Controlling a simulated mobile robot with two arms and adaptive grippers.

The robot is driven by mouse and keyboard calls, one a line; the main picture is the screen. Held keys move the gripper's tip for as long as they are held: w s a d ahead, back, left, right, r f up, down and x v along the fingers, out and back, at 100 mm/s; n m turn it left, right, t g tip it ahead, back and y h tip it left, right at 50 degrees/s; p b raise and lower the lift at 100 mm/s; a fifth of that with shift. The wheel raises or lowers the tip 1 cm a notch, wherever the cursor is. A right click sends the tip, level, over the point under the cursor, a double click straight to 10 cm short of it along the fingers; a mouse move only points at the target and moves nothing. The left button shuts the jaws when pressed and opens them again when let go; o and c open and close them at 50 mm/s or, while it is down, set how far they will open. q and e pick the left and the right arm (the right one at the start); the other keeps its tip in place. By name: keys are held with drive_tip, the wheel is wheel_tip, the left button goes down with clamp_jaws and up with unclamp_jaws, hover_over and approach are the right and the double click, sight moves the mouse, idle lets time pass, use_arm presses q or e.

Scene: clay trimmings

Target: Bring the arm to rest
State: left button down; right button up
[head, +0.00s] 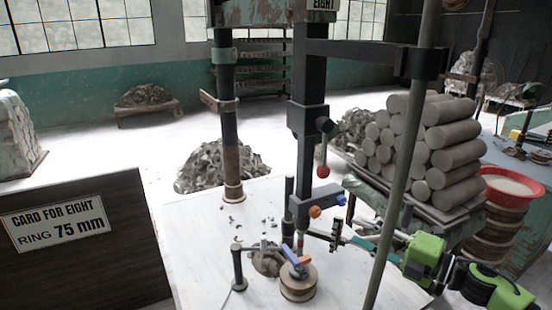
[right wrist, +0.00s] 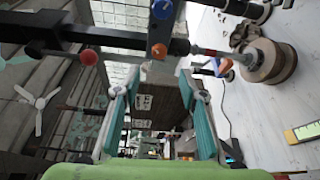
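My right gripper (head: 362,238) reaches in from the right in the head view, behind a slanted grey post and beside the black stand. Its green arm (head: 425,257) is at the lower right. In the right wrist view the gripper (right wrist: 160,84) has its two teal-padded fingers apart, with nothing held between them. My left gripper is not in the head view.
A black upright stand (head: 308,92) has a red-knobbed lever (head: 322,171). A round wooden block (head: 298,283) lies on the white table (head: 205,262). Stacked clay cylinders (head: 455,136) and a red basin (head: 512,186) stand at right. A dark card board (head: 85,262) is at left.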

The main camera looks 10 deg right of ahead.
drive_tip(key=s+a+f+m+h, duration=0.1)
drive_tip(key=s+f+m+h, duration=0.45)
drive_tip(key=f+m, duration=0.4)
drive_tip(key=s+a+f+m+h, duration=0.2)
drive_tip(key=s+f+m+h, duration=0.3)
drive_tip(key=f+m, duration=0.4)
drive_tip(key=s+a+f+m+g, duration=0.25)
drive_tip(key=s+f+g, duration=0.2)
drive_tip(key=s, duration=0.65)
drive_tip(key=s+a+f+m+g, duration=0.25)
drive_tip(key=s+m+g, duration=0.2)
drive_tip(key=s, duration=0.65)
wheel_tip(320, 180, down, 29)
drive_tip(key=s+g+b, duration=0.2)
drive_tip(key=s, duration=0.1)
drive_tip(key=s+d+f+g+h, duration=0.1)
drive_tip(key=s+d+f, duration=0.2)
drive_tip(key=s+f, duration=1.3)
drive_tip(key=shift+f+n+b, duration=0.35)
drive_tip(key=shift+f+b, duration=0.05)
drive_tip(key=shift+b, duration=0.05)
